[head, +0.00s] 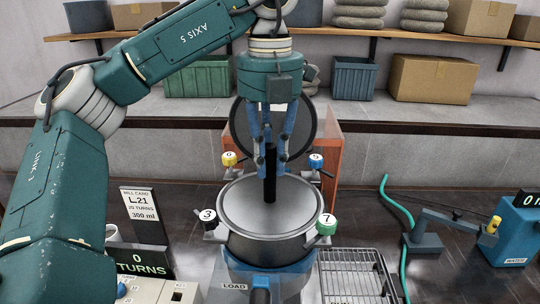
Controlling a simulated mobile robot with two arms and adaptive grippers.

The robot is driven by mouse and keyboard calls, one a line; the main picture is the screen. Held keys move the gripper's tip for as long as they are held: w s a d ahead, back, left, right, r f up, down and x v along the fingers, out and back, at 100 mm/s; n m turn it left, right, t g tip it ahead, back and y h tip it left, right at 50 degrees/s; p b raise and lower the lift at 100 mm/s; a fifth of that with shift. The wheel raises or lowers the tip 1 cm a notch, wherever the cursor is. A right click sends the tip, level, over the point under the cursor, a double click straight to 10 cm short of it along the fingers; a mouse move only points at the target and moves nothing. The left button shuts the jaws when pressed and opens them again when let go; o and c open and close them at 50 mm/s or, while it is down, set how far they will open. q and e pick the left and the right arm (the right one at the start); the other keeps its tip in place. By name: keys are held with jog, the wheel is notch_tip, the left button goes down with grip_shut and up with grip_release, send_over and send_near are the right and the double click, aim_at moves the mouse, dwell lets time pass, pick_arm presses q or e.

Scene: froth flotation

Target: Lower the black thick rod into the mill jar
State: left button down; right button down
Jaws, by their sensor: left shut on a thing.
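The black thick rod (270,175) hangs upright in my left gripper (271,150), which is shut on its upper end. The mill jar (245,222) is a round metal vessel with a wide grey rim, below the gripper. The rod's lower end appears over the middle of the jar's round top; I cannot tell how far above or inside it is. A dark round disc (302,128), perhaps the lid, stands upright behind the gripper. My right gripper is out of view.
Numbered clamp knobs surround the jar, including black 3 (208,215) and green 7 (326,224). A wire rack (352,278) lies right, near a green hose (403,230) and blue water box (515,230). A mill card (144,213) stands left.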

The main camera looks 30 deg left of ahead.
aim_at(270, 146)
pick_arm(q)
jog(key=shift+f+b, duration=2.35)
jog(key=shift+f, duration=1.05)
jog(key=c, duration=1.5)
grip_release()
jog(key=shift+c, duration=0.2)
notch_tip(270, 146, up, 12)
jog(key=shift+r, duration=0.1)
